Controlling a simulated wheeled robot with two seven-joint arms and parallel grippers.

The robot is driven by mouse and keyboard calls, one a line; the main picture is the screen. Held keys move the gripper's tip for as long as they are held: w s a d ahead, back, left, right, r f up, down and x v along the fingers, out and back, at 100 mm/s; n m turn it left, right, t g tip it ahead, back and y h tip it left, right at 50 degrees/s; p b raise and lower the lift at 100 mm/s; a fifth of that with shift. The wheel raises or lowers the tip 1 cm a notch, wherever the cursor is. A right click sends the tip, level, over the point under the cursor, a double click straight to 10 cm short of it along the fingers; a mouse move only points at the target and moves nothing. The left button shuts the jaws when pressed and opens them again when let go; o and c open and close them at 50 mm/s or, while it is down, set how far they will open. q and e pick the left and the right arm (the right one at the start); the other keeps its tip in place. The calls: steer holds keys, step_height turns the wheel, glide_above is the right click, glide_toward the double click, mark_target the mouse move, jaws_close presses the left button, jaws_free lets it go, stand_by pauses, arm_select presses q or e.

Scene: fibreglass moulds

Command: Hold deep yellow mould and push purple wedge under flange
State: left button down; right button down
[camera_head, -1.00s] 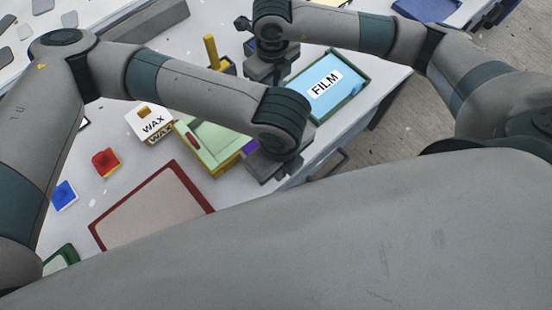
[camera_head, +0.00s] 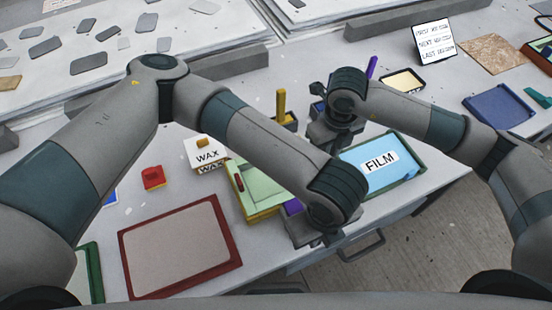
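The yellow mould (camera_head: 246,199) lies on the table at the middle, with a pale green inside and a small red piece at its left edge. A purple wedge (camera_head: 293,207) shows in part at its right side, beside my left gripper (camera_head: 307,228); whether it touches the flange I cannot tell. The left fingers are hidden by my own wrist, so their grip is unclear. My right gripper (camera_head: 327,135) is above the table behind the mould, near the blue FILM tray; its fingers are not clear.
The FILM tray (camera_head: 382,163) stands right of the mould. A white WAX box (camera_head: 207,153), a red block (camera_head: 153,177) and a red-framed panel (camera_head: 180,246) lie to the left. A yellow upright piece (camera_head: 281,105) stands behind. The table's front edge is close to my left gripper.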

steer(key=shift+s+d+f, duration=0.25)
steer(key=shift+d+f, duration=0.05)
steer(key=shift+f, duration=0.2)
steer(key=c, duration=1.7)
jaws_free()
steer(key=shift+d, duration=0.1)
steer(key=shift+w+r, duration=0.1)
steer(key=shift+r, duration=0.05)
steer(key=shift+w+a+r, duration=0.15)
steer(key=shift+a+r, duration=0.1)
steer(key=shift+r, duration=0.25)
step_height(320, 180, up, 11)
steer(key=shift+r, duration=0.15)
